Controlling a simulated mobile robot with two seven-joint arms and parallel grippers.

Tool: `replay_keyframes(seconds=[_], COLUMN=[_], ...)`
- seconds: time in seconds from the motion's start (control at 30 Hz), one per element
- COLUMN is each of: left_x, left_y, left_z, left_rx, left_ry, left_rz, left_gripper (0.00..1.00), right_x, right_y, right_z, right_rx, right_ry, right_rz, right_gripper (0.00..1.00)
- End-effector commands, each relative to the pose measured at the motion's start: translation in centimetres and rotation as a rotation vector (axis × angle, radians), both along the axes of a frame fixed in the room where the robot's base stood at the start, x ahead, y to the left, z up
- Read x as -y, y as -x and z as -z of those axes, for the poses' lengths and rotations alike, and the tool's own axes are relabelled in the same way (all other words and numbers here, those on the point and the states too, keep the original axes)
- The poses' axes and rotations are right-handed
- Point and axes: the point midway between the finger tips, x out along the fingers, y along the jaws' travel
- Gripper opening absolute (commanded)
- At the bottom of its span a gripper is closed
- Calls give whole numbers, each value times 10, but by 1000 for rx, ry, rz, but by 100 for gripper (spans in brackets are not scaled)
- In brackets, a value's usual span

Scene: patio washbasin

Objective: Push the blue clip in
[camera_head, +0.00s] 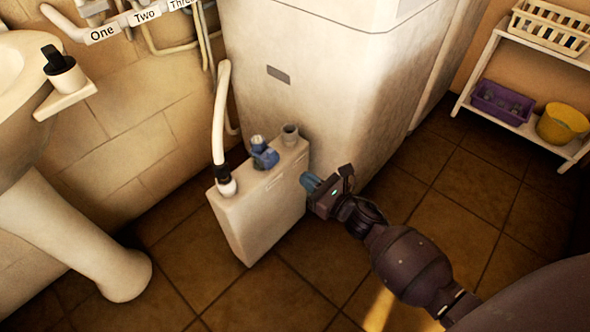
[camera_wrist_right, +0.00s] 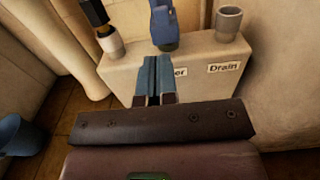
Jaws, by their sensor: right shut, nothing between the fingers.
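The blue clip (camera_head: 266,158) sits on top of a narrow off-white tank (camera_head: 262,208), around a middle fitting with a pale top. In the right wrist view the clip (camera_wrist_right: 164,28) stands beyond my fingertips, behind a label partly hidden by the fingers. My right gripper (camera_head: 309,182) is at the right side of the tank, its blue-grey fingers pointing toward it. In the wrist view the right gripper's fingers (camera_wrist_right: 155,62) are together and empty, apart from the clip. Whether they touch the tank is unclear. My left gripper is not in view.
A white hose (camera_head: 221,110) rises from the tank's left fitting; an open grey "Drain" pipe (camera_head: 290,134) stands at its right. A large white cabinet (camera_head: 330,80) is close behind. A basin pedestal (camera_head: 75,235) stands left. A shelf (camera_head: 482,75) is far right. Front floor is clear.

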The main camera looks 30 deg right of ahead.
Motion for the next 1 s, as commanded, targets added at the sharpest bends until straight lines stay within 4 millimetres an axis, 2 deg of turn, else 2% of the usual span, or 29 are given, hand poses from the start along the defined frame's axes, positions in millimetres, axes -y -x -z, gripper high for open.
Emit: replay_keyframes(seconds=[0.1, 0.3, 0.93, 1.0], left_x=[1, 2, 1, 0], left_y=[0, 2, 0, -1], left_z=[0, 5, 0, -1], left_rx=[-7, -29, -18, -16], left_ry=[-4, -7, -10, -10], left_rz=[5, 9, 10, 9], left_gripper=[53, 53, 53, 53], right_x=[6, 12, 13, 13], right_y=[17, 33, 36, 34], right_z=[-1, -1, 0, -5], right_rx=[1, 1, 0, 6], right_ry=[-1, -1, -1, 0], right_rz=[2, 0, 0, 0], right_gripper=[0, 0, 0, 0])
